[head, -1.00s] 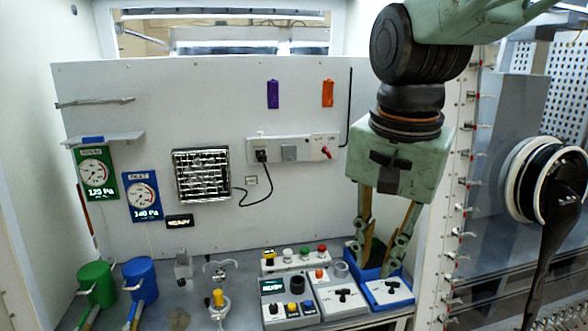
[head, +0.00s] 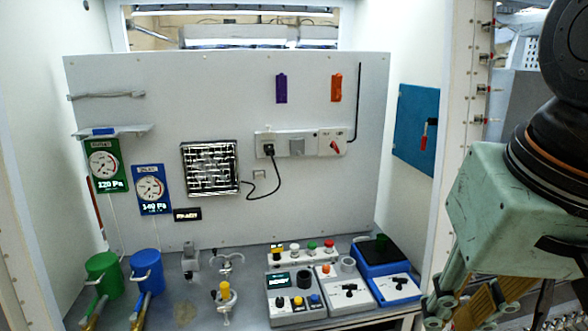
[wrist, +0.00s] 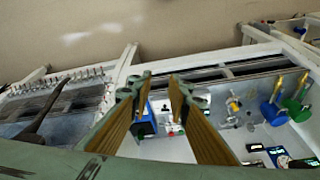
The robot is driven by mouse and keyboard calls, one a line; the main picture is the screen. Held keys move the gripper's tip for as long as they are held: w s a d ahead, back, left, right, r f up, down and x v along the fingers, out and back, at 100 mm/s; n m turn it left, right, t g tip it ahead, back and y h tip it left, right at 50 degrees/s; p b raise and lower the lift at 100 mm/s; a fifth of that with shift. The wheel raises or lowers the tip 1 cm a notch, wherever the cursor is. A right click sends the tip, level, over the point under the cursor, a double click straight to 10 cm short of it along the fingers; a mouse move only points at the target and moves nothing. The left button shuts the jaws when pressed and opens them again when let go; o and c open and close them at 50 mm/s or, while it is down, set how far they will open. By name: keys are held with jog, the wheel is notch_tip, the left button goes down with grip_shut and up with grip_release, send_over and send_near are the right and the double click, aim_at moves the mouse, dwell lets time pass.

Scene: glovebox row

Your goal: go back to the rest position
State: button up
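My gripper (head: 478,305) is at the lower right of the head view, outside the right edge of the glovebox bay, with its fingers pointing down. The fingertips run close to the bottom edge of that view. In the wrist view my gripper (wrist: 160,82) shows two tan-padded fingers spread apart, with nothing between them. The bay with its devices lies beyond the fingers in that view.
Green (head: 103,272) and blue (head: 146,270) cylinders stand at left. The white right post (head: 462,120) borders the bay.

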jog(key=shift+n+t, duration=0.3)
jog(key=shift+n, duration=0.6)
jog(key=shift+s+d+f, duration=0.15)
jog(key=shift+s+f, duration=0.15)
jog(key=shift+s, duration=0.45)
jog(key=shift+s+d+f, duration=0.1)
jog(key=shift+s+f, duration=0.15)
jog(key=shift+s, duration=0.45)
jog(key=shift+s+d+f, duration=0.15)
jog(key=shift+s+f, duration=0.15)
jog(key=shift+s, duration=0.45)
jog(key=shift+f+b, duration=0.15)
jog(key=shift+b, duration=0.25)
notch_tip(320, 180, down, 6)
jog(key=b, duration=0.5)
jog(key=shift+r+b, duration=0.2)
jog(key=shift+b, duration=0.15)
notch_tip(320, 180, down, 7)
jog(key=b, duration=0.7)
jog(key=shift+f, duration=0.15)
dwell(0.4)
notch_tip(320, 180, up, 7)
jog(key=p, duration=0.7)
jog(key=shift+r, duration=0.2)
jog(key=shift+o, duration=1)
